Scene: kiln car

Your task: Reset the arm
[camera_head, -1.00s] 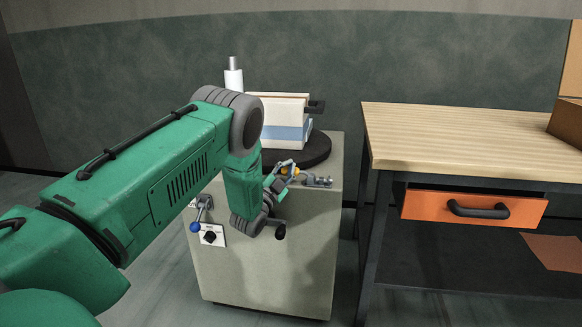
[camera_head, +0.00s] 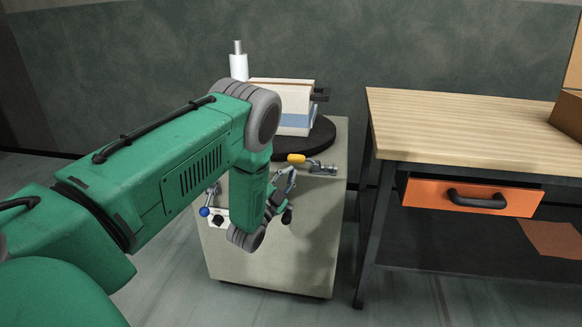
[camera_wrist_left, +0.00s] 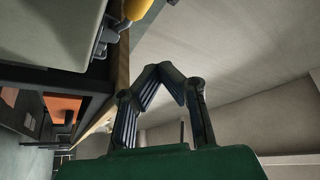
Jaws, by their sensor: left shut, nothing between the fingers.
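My left arm (camera_head: 180,170) comes in from the left in the head view and bends down at its far end. My left gripper (camera_head: 284,184) is in front of the grey cabinet (camera_head: 290,245), just below its top edge. It is shut and empty. In the left wrist view its fingers (camera_wrist_left: 160,70) meet at the tips with nothing between them. A clamp with a yellow handle (camera_head: 297,158) lies at the cabinet's front edge, above and apart from the gripper. The handle also shows at the top of the left wrist view (camera_wrist_left: 137,9). My right gripper is not in view.
A dark round plate (camera_head: 318,142) on the cabinet bears a white and blue block (camera_head: 295,105). A lever with a blue knob (camera_head: 204,211) is on the cabinet front. A wooden workbench (camera_head: 460,125) with a slightly open orange drawer (camera_head: 425,194) stands at right.

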